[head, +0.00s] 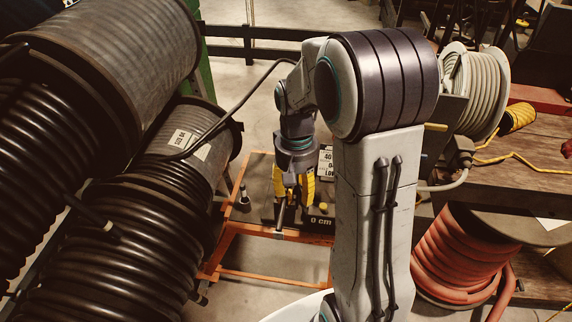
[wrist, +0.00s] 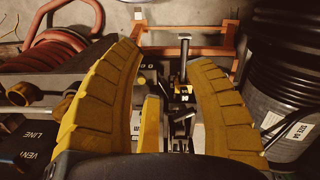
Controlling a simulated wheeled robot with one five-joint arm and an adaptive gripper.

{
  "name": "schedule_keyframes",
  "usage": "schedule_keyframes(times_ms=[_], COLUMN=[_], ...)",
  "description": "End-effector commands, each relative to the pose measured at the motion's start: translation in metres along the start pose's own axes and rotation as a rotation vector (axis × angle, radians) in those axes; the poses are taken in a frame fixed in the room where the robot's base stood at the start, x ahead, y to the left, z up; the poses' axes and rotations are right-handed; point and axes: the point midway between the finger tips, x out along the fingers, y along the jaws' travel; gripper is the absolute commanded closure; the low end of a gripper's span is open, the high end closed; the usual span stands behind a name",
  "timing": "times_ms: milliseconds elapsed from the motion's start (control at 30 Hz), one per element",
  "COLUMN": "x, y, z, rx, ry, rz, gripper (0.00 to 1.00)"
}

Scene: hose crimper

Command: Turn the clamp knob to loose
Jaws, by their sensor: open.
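My gripper (head: 294,202) points down over the black fixture in the head view, its yellow fingers apart. In the wrist view my gripper (wrist: 166,60) is open, with the two fingers wide to left and right. An upright metal post with a dark top (wrist: 184,62) shows between the fingers. Small black parts and a label (wrist: 184,91) sit below it, also between the fingers. I cannot tell for certain which part is the clamp knob, or how it is turned. The fixture's front plate (head: 319,222) reads "0 cm". My arm and fingers hide part of the fixture.
An orange frame (head: 222,247) carries the fixture. Large black hose reels (head: 110,255) crowd the left. A red hose reel (head: 465,255) and a wooden bench (head: 530,150) stand at the right. Bare floor shows behind the fixture.

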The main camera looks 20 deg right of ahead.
Motion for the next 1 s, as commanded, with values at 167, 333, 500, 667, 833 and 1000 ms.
schedule_keyframes(times_ms=[167, 333, 500, 667, 833, 1000], x=[0.029, 0.059, 0.067, 0.063, 0.06, 0.065], y=[0.001, 0.001, 0.0, -0.002, -0.003, -0.003], z=[-0.061, -0.125, -0.169, -0.187, -0.195, -0.198], rx=[0.212, 0.531, 0.869, 1.099, 1.239, 1.289], ry=[-0.039, -0.023, 0.024, 0.051, 0.063, 0.066], rz=[0.007, 0.004, -0.023, -0.049, -0.067, -0.073], gripper=[0.52, 0.52, 0.52, 0.52, 0.52, 0.52])
